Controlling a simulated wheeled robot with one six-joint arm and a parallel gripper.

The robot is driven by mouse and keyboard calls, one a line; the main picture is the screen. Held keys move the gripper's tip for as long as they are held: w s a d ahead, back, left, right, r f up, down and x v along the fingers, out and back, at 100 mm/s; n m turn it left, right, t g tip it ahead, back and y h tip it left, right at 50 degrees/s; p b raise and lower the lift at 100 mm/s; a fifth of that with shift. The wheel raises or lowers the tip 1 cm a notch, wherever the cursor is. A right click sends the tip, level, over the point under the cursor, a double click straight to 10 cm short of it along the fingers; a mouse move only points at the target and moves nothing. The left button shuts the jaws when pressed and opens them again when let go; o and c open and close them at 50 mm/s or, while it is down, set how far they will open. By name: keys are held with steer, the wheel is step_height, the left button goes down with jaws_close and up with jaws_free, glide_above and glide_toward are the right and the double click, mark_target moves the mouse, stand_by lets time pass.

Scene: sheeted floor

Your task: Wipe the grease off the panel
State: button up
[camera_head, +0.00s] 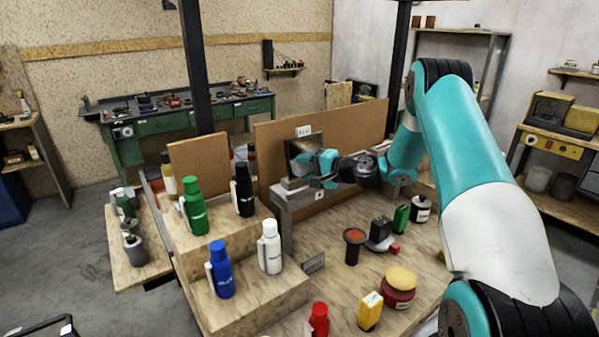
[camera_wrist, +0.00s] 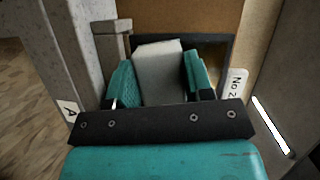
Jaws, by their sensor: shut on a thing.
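The panel (camera_head: 294,147) is a dark framed square on a stand in front of a brown board. It also shows in the wrist view (camera_wrist: 213,53), partly hidden behind my gripper. My gripper (camera_head: 318,163) is at the panel's front. In the wrist view its two teal fingers (camera_wrist: 160,75) are shut on a pale grey block (camera_wrist: 160,62). The block's far end is in front of the panel; I cannot tell whether it touches. Any grease is too dark or hidden to make out.
A grey stand (camera_head: 285,205) is below the panel. Bottles, including a green one (camera_head: 194,207) and a white one (camera_head: 271,247), stand on wooden steps to the left.

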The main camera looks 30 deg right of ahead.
mark_target(318, 145)
steer(key=shift+w+d+b, duration=0.2)
steer(key=shift+d+b, duration=0.8)
steer(key=shift+d, duration=3.4)
steer(key=shift+w+r+p, duration=0.1)
steer(key=shift+r+p, duration=0.45)
steer(key=shift+r, duration=0.5)
steer(key=shift+s+a+b, duration=0.2)
steer(key=shift+a+b, duration=0.45)
steer(key=shift+a, duration=5.25)
steer(key=shift+w+r+p, duration=0.2)
steer(key=shift+r+p, duration=0.55)
steer(key=shift+r, duration=0.25)
steer(key=shift+d+f+b, duration=0.1)
steer(key=shift+d+b, duration=0.4)
steer(key=shift+d, duration=3.45)
steer(key=shift+w+d, duration=0.2)
steer(key=shift+d, duration=1.8)
steer(key=shift+s, duration=0.1)
